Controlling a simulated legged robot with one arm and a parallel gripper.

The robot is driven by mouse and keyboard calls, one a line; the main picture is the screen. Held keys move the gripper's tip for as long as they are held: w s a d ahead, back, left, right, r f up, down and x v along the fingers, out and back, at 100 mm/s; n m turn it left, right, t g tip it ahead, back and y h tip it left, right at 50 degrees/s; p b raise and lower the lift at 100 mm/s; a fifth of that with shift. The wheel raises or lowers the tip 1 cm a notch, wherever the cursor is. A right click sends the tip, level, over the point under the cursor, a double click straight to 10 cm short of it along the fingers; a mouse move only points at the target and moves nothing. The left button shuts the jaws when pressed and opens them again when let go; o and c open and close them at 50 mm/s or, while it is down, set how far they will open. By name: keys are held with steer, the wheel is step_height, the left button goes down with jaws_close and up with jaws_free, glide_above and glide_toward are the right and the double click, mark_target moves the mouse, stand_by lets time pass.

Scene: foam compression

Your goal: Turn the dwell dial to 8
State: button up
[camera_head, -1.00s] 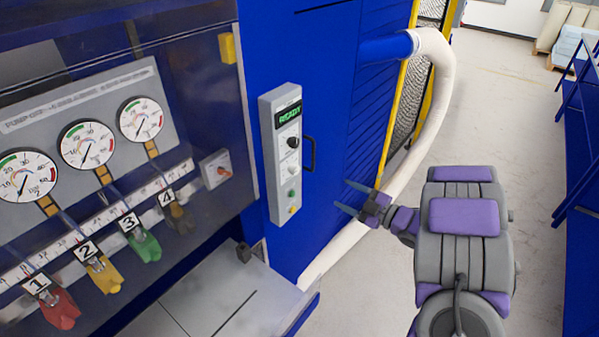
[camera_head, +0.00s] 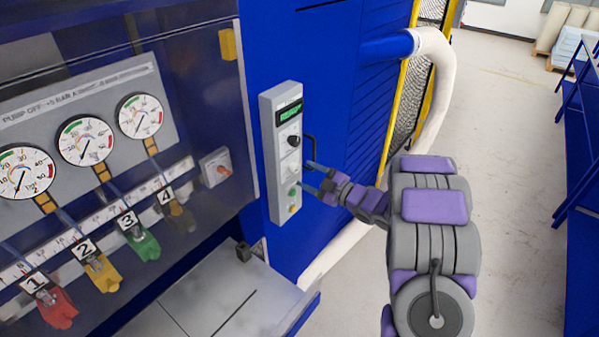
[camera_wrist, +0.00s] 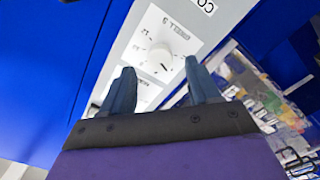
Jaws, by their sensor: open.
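The dwell dial (camera_wrist: 162,57) is a round white knob with a dark pointer line on the pale control box (camera_wrist: 140,35); small print beside it reads DWELL S. What number the pointer marks is too small to read. In the head view the white dial (camera_head: 291,166) sits below a black knob (camera_head: 293,141). My gripper (camera_head: 307,177) is open and empty, just right of the box at about the dial's height. In the wrist view its two fingers (camera_wrist: 159,66) point toward the dial, one on each side of it in the picture; contact with it is not visible.
The box also carries a green-lit display (camera_head: 289,113), a green button (camera_head: 293,191) and a yellow one (camera_head: 292,208). Gauges and numbered clamps are behind a clear guard at left. Open floor lies right.

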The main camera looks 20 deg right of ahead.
mark_target(298, 170)
steer(key=shift+x, duration=2.05)
steer(key=c, duration=1)
